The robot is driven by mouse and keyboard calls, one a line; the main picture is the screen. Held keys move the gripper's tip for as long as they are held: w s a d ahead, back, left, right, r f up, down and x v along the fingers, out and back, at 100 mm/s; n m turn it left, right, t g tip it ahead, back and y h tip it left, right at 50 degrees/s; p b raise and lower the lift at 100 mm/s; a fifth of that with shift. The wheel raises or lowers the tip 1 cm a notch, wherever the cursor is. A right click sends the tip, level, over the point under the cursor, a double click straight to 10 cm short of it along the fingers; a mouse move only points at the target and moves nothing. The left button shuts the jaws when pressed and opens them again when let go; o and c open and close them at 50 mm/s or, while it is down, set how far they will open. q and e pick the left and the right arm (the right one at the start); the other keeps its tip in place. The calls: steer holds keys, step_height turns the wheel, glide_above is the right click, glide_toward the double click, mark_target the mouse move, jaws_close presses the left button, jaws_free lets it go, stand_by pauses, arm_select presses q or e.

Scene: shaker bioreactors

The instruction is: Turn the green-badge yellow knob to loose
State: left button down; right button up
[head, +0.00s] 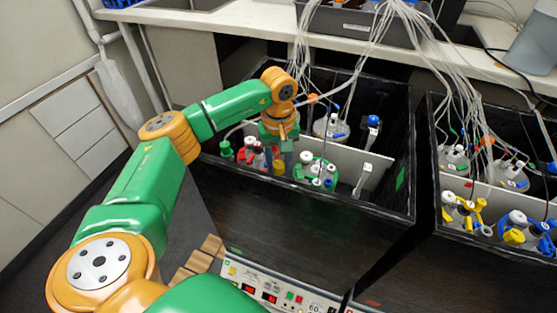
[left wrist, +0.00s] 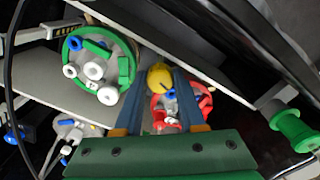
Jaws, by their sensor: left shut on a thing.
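My left gripper (head: 281,152) reaches down into the left black box (head: 300,205), over the bottles at its front. In the left wrist view the two blue fingers of this gripper (left wrist: 160,82) are closed on a yellow knob (left wrist: 159,74). The knob sits at the edge of a red-collared bottle (left wrist: 203,100). A dark mark shows on the knob, but its setting cannot be told. A green badge (head: 400,178) shows on the box's right inner wall. My right gripper is not in view.
A green-collared bottle (head: 316,172) stands close to the gripper, also in the left wrist view (left wrist: 122,60). A green cap (left wrist: 290,125) stands on the other side. Tubes hang from above. A second box (head: 437,150) with yellow-levered bottles stands at right.

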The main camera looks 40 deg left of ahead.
arm_select(q)
steer(key=n+p, duration=0.1)
steer(key=n, duration=0.4)
steer(key=shift+w, duration=0.1)
steer(key=n+p, duration=0.1)
steer(key=n, duration=0.5)
steer(key=shift+r, duration=0.1)
steer(key=n+p, duration=0.1)
steer(key=n, duration=0.4)
steer(key=shift+n+p, duration=0.5)
steer(key=shift+n, duration=1.9)
steer(key=shift+w, duration=0.1)
steer(key=c, duration=0.5)
jaws_free()
